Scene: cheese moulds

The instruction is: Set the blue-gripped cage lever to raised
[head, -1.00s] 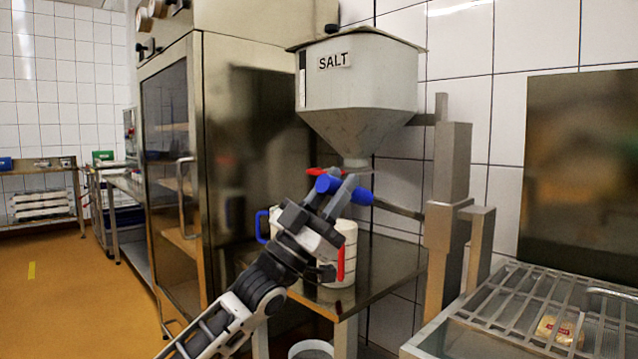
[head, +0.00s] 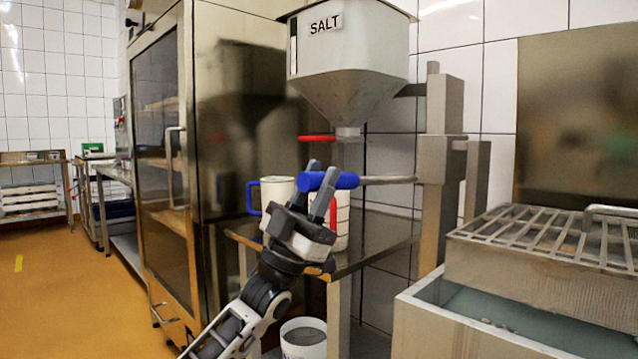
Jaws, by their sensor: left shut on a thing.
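The cage lever's blue grip (head: 330,181) sits at the left end of a thin grey rod (head: 388,180), which runs about level to the grey post (head: 432,190) on the right. My left gripper (head: 318,186) is shut on the blue grip, with a finger on either side of it. The barred cage (head: 530,262) on the right stands up out of the tank (head: 440,318), its lower wall clear above the greenish liquid. My right gripper is not in view.
The salt hopper (head: 350,55) with its red handle (head: 317,138) hangs above my left gripper. White jugs (head: 277,190) with blue and red handles stand on a steel table (head: 385,235) close behind it. A white bucket (head: 303,340) is below.

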